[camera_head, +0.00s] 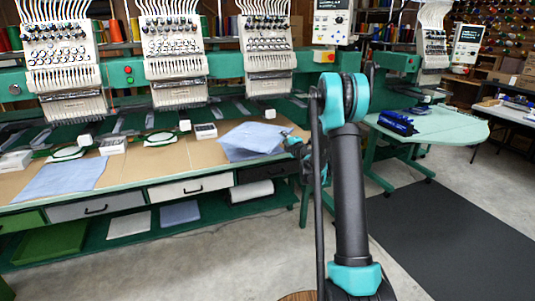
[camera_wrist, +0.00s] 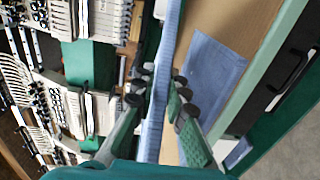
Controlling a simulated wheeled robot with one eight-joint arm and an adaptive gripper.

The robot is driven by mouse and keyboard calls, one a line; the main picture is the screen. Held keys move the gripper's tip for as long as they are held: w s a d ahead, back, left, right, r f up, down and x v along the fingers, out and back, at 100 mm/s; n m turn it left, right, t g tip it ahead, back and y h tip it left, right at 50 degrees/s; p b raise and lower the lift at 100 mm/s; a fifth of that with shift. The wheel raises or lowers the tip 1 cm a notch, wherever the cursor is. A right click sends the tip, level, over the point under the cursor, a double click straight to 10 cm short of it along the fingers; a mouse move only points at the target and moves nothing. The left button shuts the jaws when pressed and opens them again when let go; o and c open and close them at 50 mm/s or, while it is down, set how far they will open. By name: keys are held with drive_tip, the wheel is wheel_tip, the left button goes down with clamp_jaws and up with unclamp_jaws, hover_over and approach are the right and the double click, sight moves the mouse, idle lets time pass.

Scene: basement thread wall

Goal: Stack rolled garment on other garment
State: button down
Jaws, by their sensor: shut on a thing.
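A light blue garment (camera_head: 250,141) is at the right part of the long table in the head view, its folded shape tilted. In the wrist view this garment (camera_wrist: 156,120) is a long narrow blue strip passing between the fingers. My gripper (camera_wrist: 159,88) is shut on it; in the head view my gripper (camera_head: 294,146) is at its right edge, partly hidden by my arm. Whether the garment touches the table is hard to tell.
The brown table (camera_head: 180,158) is bare between the garments. Embroidery machine heads (camera_head: 172,50) hang over its back. Small white boxes (camera_head: 112,145) and green hoops stand behind. Drawers (camera_head: 190,187) line the front, with a shelf below. A green side table (camera_head: 440,123) stands right.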

drive_tip(key=shift+f, duration=4.6)
drive_tip(key=c, duration=1.6)
unclamp_jaws()
drive_tip(key=shift+o, duration=0.2)
